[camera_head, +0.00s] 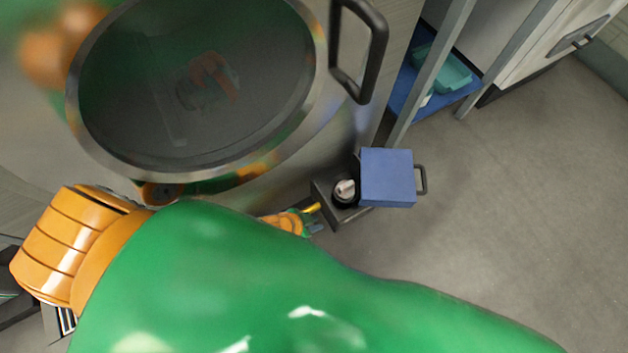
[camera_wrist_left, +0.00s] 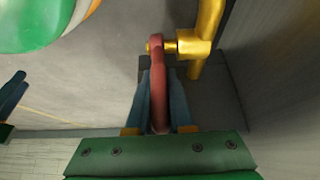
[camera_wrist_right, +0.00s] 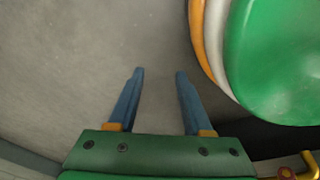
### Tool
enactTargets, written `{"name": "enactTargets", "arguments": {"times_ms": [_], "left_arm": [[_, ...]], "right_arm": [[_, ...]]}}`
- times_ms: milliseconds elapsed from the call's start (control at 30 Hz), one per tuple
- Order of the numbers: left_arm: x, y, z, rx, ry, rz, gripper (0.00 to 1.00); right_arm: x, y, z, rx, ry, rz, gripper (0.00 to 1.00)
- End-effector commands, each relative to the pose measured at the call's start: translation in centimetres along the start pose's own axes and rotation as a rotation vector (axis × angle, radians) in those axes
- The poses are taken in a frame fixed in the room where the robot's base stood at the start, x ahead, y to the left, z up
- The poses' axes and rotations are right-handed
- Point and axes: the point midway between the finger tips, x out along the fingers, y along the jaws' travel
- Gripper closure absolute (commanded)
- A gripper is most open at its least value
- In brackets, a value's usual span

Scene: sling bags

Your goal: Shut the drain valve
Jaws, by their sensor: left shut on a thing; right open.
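The drain valve has a yellow brass body (camera_wrist_left: 197,46) and a red lever (camera_wrist_left: 158,85) in the left wrist view. My left gripper (camera_wrist_left: 158,80) has its blue fingers on either side of the red lever and is shut on it. In the head view, my left gripper (camera_head: 314,228) shows small, low beside the machine, by a bit of yellow pipe (camera_head: 312,208); my green arm hides much around it. The right wrist view shows my right gripper (camera_wrist_right: 158,75) open and empty above grey floor. Part of the yellow valve (camera_wrist_right: 306,166) shows at that view's lower right corner.
A large machine with a round glass door (camera_head: 195,90) and black handle (camera_head: 375,50) stands at upper left. A blue box-like part (camera_head: 387,178) and a dark open box (camera_head: 325,197) sit low by it. A rack with a teal tray (camera_head: 450,75) stands behind. Floor at right is clear.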

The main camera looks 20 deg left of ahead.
Motion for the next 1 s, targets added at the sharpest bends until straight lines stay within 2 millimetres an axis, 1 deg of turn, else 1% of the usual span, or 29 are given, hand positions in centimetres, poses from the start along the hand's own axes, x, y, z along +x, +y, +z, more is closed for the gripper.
{"name": "enactTargets", "arguments": {"times_ms": [100,133,167,200,233,467,533,567,667,700,800,900,1000], "left_arm": [[0.0,0.0,-0.1,0.000,0.001,-0.001,1.00],[0.0,0.0,-0.1,0.000,0.002,-0.001,0.75],[0.0,0.0,-0.1,0.000,0.002,-0.001,0.67],[0.0,0.0,-0.1,0.000,0.002,0.000,0.56],[0.0,0.0,-0.1,0.000,0.002,0.000,0.50],[0.0,0.0,-0.1,0.000,0.002,0.000,0.50],[-0.4,0.0,-0.1,0.000,0.001,0.000,0.50],[-0.9,0.0,-0.2,0.000,0.001,0.001,0.50],[-3.4,0.0,-0.5,-0.001,0.000,0.001,0.50],[-4.4,0.0,-0.4,-0.001,0.000,0.000,0.50],[-6.2,0.0,-0.3,0.000,-0.001,0.000,0.50],[-7.1,0.0,-0.2,0.000,0.001,0.000,0.50],[-7.2,0.0,-0.1,0.001,0.001,-0.001,0.50]], "right_arm": [[0.0,0.0,0.0,0.000,0.000,0.000,0.50],[0.0,0.0,0.0,0.000,0.000,0.000,0.50],[0.0,0.0,0.0,0.000,0.000,0.000,0.50],[0.0,0.0,0.0,0.000,0.000,0.001,0.50],[0.0,0.0,0.0,0.000,0.000,0.001,0.50],[0.0,0.1,-0.1,0.000,0.000,0.001,0.50],[-0.4,0.1,-0.2,0.000,0.002,0.001,0.50],[-0.8,0.1,-0.2,0.000,0.003,0.000,0.50],[-2.6,0.1,1.3,-0.005,-0.019,-0.003,0.50],[-3.3,-0.4,1.4,-0.008,-0.023,-0.011,0.50],[-4.5,-1.2,1.7,-0.013,-0.036,-0.026,0.50],[-5.0,-1.6,2.0,-0.017,-0.043,-0.034,0.50],[-5.0,-1.7,2.1,-0.018,-0.046,-0.037,0.50]]}}
